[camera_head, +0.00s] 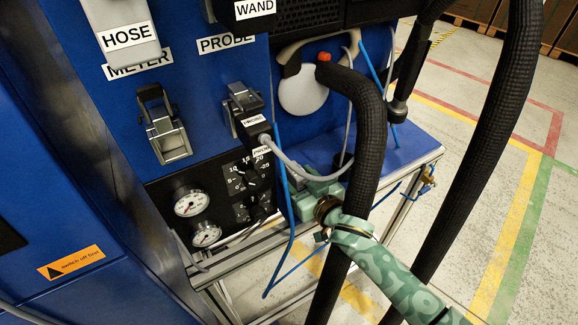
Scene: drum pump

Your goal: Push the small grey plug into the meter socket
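The meter socket (165,128) is a metal-framed connector with a lever on the blue panel, below the METER label; no plug is seen in it. To its right, under the PROBE label, a black plug body (252,128) with a small white label sits at the probe socket (243,100). A small grey plug end (265,140) with a grey cable shows just below it, beside another white tag; I cannot tell if it is seated. My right gripper (302,182) is beside the grey cable, right of the knobs, partly hidden; its fingers are unclear. My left gripper is out of view.
Thick black hoses (368,135) hang in front of my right arm. Blue thin cables (291,215) dangle by the panel. Gauges (191,203) and a black knob plate (246,178) lie below the sockets. A blue shelf (405,150) is at right, with open floor beyond.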

